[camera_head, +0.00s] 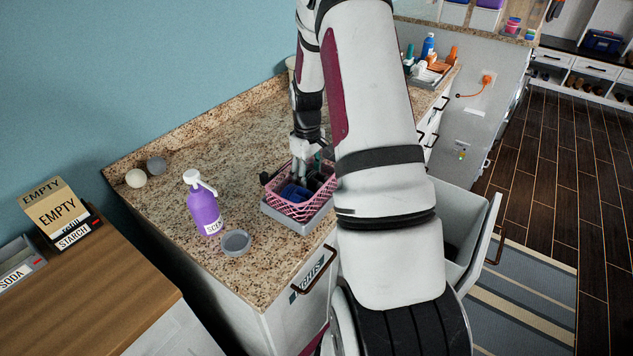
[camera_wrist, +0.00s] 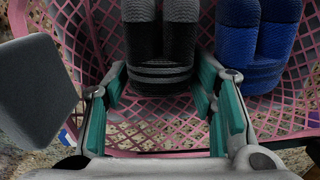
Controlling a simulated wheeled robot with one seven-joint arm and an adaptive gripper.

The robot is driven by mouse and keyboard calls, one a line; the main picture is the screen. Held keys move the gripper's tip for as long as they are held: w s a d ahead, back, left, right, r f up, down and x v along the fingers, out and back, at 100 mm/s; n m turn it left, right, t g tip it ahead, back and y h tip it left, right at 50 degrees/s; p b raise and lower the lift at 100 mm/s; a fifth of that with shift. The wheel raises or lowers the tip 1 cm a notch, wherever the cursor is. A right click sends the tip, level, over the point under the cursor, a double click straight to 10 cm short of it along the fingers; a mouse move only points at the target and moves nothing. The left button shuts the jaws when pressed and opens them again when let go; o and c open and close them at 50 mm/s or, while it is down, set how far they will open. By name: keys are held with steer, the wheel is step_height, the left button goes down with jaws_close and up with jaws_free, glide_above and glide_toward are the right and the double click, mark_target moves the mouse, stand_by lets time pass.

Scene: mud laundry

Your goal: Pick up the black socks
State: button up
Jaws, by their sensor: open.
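The black socks (camera_wrist: 160,50) with grey bands are a rolled or folded pair standing in a pink lattice basket (camera_wrist: 70,25). In the wrist view my gripper (camera_wrist: 163,88) is open, with one teal-padded finger on each side of the socks' lower end. I cannot tell whether the pads touch them. My arm hides part of the basket, and the black socks are hard to make out there.
Blue socks (camera_wrist: 252,45) stand close right of the black ones, near the right finger. A grey block (camera_wrist: 38,90) is at the wrist view's left. A purple bottle (camera_head: 204,208) and a grey lid (camera_head: 236,242) are left of the basket.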

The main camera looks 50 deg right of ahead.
steer(key=shift+f, duration=0.2)
steer(key=c, duration=0.8)
steer(key=shift+c, duration=0.2)
